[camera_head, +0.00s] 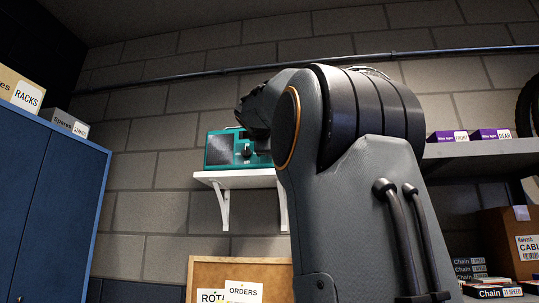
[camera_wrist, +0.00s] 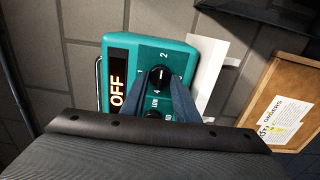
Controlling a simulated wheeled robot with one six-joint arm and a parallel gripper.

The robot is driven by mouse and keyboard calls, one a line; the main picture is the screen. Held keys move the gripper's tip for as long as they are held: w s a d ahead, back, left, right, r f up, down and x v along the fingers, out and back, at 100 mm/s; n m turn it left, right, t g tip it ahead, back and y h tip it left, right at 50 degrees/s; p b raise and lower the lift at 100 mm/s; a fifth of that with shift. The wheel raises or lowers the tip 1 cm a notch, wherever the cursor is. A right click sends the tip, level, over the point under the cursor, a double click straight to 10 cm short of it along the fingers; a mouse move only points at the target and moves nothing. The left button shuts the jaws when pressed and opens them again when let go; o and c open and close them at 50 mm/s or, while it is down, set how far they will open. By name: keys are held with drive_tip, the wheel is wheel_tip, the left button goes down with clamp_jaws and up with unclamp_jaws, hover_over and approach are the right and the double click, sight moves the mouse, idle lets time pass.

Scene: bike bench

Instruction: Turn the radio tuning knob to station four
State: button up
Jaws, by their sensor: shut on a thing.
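The teal radio (camera_head: 220,150) stands on a small white wall shelf (camera_head: 237,181). In the wrist view the radio (camera_wrist: 118,46) appears turned on its side, and its lit display (camera_wrist: 118,80) reads OFF. The exact direction of the knob's pointer is hard to tell. A second, lower control is partly hidden between the fingers.
A cork board (camera_wrist: 268,98) with papers hangs below the shelf. A blue cabinet (camera_head: 55,200) with boxes stands at the left. A grey shelf (camera_head: 470,152) with purple boxes is at the right. My arm covers much of the middle of the head view.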

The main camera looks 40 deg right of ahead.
drive_tip(key=n+b, duration=1)
drive_tip(key=n, duration=2.5)
drive_tip(key=shift+n, duration=0.3)
drive_tip(key=o, duration=1.1)
drive_tip(key=shift+c, duration=0.2)
